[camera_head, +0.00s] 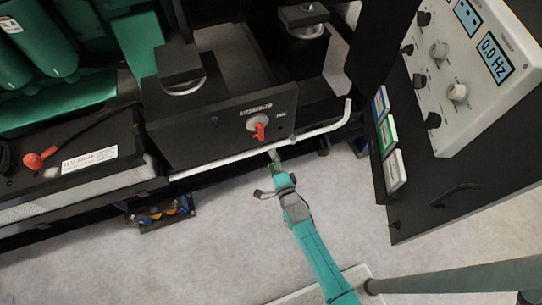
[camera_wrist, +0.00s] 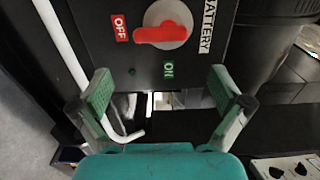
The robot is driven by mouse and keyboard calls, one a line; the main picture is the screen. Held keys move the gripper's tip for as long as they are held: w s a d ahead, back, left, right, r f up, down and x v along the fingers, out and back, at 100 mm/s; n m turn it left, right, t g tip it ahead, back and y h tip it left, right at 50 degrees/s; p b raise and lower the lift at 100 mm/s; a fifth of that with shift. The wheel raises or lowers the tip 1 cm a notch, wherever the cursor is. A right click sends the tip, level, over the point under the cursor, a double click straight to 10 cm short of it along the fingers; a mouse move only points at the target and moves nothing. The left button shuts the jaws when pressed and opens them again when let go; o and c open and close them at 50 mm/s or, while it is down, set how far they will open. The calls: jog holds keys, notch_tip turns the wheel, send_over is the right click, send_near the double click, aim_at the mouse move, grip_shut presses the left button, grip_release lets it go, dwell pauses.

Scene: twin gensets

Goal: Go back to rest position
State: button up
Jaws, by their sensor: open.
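My gripper (camera_head: 276,165) is at the end of my teal arm, near the white rail in front of the black battery switch box (camera_head: 200,135). In the wrist view my gripper (camera_wrist: 165,105) is open, its two green-padded fingers apart with nothing held between them. The red battery switch handle (camera_head: 259,131) is on the front of the box. In the wrist view the red handle (camera_wrist: 160,34) lies beyond the fingertips, apart from them, with its bar along the side of the OFF label (camera_wrist: 120,28). The ON label (camera_wrist: 168,69) is below it.
A white rail (camera_head: 240,148) runs along the front of the genset. A control panel (camera_head: 470,65) with knobs and a 0.0 Hz display stands at right. A battery (camera_head: 80,165) with a red terminal cap sits at left. Grey floor (camera_head: 220,240) is open in front.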

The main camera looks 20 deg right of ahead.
dwell(0.4)
jog(key=s+r+n+g, duration=0.15)
jog(key=s+n, duration=0.25)
jog(key=s, duration=0.9)
jog(key=s+r+n, duration=0.3)
jog(key=s+n, duration=0.2)
jog(key=s, duration=0.7)
jog(key=s+d+r+n+g, duration=0.1)
jog(key=s+r+n, duration=0.8)
jog(key=s+r, duration=0.8)
jog(key=shift+r+g, duration=0.35)
jog(key=shift+r, duration=0.15)
